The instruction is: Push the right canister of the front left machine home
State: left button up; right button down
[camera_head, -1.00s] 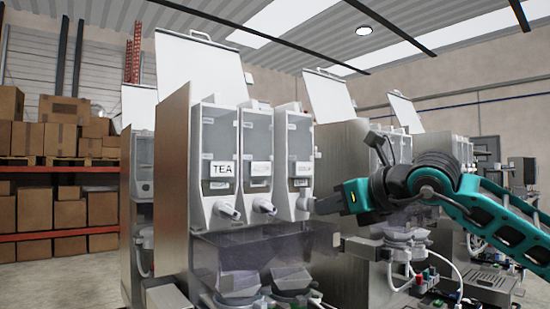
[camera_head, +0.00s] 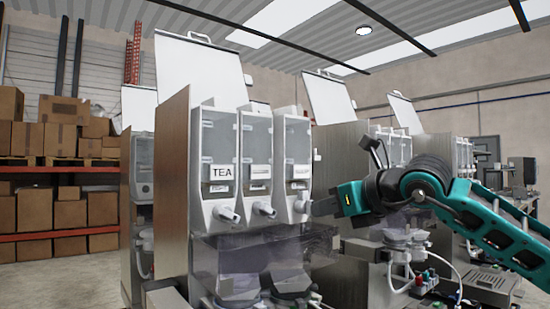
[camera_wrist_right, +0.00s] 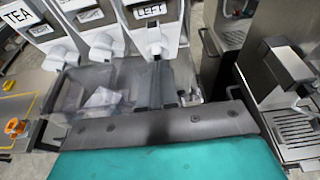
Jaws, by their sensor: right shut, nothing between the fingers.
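The front left machine (camera_head: 172,185) carries three clear canisters side by side, the left one labelled TEA. The right canister (camera_head: 298,150) stands upright at the right end of the row, with a pale label and a grey spout (camera_head: 302,206). My right gripper (camera_head: 322,206) is shut and empty, just to the right of that canister's lower front, by the spout. The small gap or contact there is unclear. In the right wrist view the shut fingers (camera_wrist_right: 160,85) point toward the right canister's spout (camera_wrist_right: 155,42). My left gripper is not in view.
A clear drip housing (camera_head: 240,258) lies below the spouts. More machines (camera_head: 400,150) with hoses stand behind on the right, close to my right arm. Shelves with cardboard boxes (camera_head: 60,140) stand at the far left.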

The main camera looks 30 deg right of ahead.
jog(key=shift+r+x, duration=0.25)
jog(key=shift+x, duration=0.9)
jog(key=shift+w, duration=0.2)
jog(key=s+b, duration=0.5)
jog(key=s, duration=0.3)
jog(key=shift+d+b, duration=0.35)
jog(key=shift+b, duration=0.05)
